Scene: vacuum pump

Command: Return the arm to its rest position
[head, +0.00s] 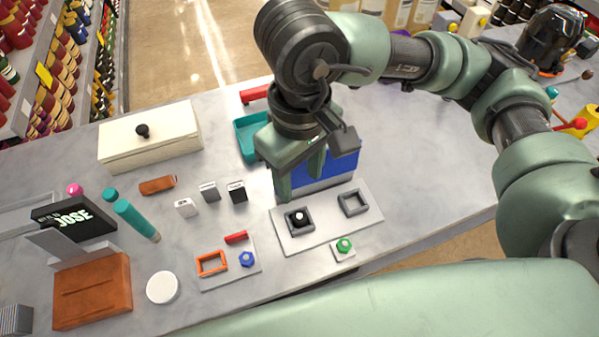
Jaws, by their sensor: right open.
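My right arm reaches in from the right over the grey counter. Its gripper (300,178) points down and is open, with nothing seen between its fingers. It is above the back edge of a light grey plate (325,225). The plate bears two dark square frames. The left frame (299,220) has a black knob with a white top inside it, and the right frame (353,203) looks empty. A blue block (340,172) stands behind the gripper and is partly hidden by it. My left gripper is not in view.
A green nut (344,246) sits on a small pad in front of the plate. A pad with an orange frame (211,263) and blue nut (247,259) lies left. A cream box (150,140) and teal tray (245,140) stand behind. The counter right of the plate is clear.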

